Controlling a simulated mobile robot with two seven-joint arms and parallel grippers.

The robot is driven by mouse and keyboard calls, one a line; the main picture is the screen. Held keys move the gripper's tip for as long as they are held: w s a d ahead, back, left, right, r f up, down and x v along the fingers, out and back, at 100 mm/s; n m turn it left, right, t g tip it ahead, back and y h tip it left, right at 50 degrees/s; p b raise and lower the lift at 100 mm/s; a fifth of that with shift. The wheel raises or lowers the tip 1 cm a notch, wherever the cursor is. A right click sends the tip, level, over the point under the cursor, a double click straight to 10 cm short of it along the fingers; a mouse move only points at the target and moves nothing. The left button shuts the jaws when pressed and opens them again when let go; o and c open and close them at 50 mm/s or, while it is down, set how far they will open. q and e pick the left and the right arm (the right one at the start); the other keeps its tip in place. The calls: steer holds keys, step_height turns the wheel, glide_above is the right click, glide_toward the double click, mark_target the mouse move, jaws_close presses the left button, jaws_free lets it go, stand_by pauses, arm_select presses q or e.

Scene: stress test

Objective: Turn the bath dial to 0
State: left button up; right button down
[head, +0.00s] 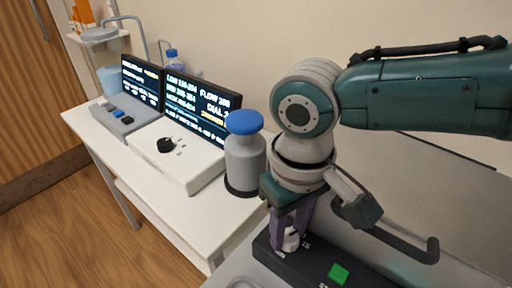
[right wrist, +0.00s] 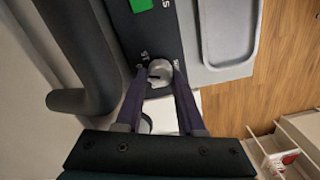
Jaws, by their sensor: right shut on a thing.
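A white dial knob (head: 291,240) stands on a dark control panel (head: 312,262) with small white marks beside it. My right gripper (head: 290,238) points down over the panel, with its purple fingers on either side of the knob. In the right wrist view the knob (right wrist: 160,72) sits between the two fingertips, and the gripper is shut on it. Small marks show around the knob, too small to read surely. A green button (head: 338,274) is on the same panel. My left gripper is not in view.
A grey bottle with a blue cap (head: 244,150) stands close to the left of my right gripper. A white box with a black dial (head: 166,145) and lit screens (head: 196,103) stand on the white table. A grey tray (right wrist: 228,35) lies beside the panel.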

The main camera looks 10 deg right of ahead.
steer(key=n, duration=0.3)
steer(key=shift+p, duration=0.3)
steer(key=n, duration=0.4)
steer(key=shift+a+n, duration=0.15)
steer(key=shift+n, duration=0.15)
steer(key=n, duration=0.4)
steer(key=shift+s+p, duration=0.1)
steer(key=shift+p, duration=0.25)
steer(key=shift+s+n, duration=0.1)
steer(key=shift+n, duration=2)
steer(key=shift+r, duration=0.1)
steer(key=c, duration=0.8)
jaws_free()
